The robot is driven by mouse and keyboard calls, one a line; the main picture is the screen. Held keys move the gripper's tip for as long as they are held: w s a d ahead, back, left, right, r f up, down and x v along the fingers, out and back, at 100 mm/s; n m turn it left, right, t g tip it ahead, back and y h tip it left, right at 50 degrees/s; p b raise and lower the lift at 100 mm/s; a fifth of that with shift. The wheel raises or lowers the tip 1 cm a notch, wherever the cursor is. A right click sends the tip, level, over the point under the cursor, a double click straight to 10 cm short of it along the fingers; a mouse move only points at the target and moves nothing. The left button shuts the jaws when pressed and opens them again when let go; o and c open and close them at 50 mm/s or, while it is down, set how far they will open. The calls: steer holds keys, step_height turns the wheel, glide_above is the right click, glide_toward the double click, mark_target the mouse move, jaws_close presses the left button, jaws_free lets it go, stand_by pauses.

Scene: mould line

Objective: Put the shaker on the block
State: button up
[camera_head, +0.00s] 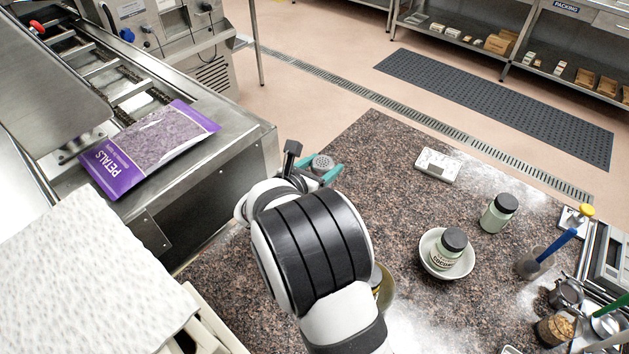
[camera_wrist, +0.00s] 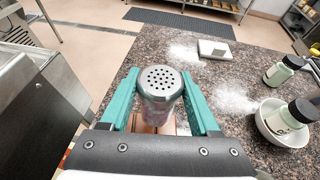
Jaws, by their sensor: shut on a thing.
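The shaker (camera_wrist: 160,84) has a round metal top with holes and a clear-looking body. It stands between the teal fingers of my gripper (camera_wrist: 162,100), which is shut on it. In the head view the shaker's top (camera_head: 322,162) shows beside my gripper (camera_head: 320,172), near the counter's left edge; my arm hides the rest.
A white bowl (camera_head: 447,254) holds a dark-lidded jar (camera_head: 446,248). Another dark-lidded jar (camera_head: 497,213) stands behind it. Several tools and pots crowd the right edge. A purple petals bag (camera_head: 148,148) lies on the machine at left. The speckled counter (camera_head: 385,190) is clear between shaker and block.

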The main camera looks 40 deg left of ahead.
steer(key=shift+s+a+f, duration=0.1)
steer(key=shift+a+f, duration=0.2)
steer(key=shift+f, duration=0.55)
steer(key=shift+s+a+f, duration=0.1)
steer(key=shift+a+f, duration=0.25)
steer(key=shift+f, duration=0.55)
steer(key=shift+s+a+f, duration=0.1)
steer(key=shift+a+f, duration=0.2)
steer(key=shift+f, duration=0.55)
steer(key=shift+f, duration=0.1)
steer(key=o, duration=1.4)
steer(key=shift+o, duration=0.2)
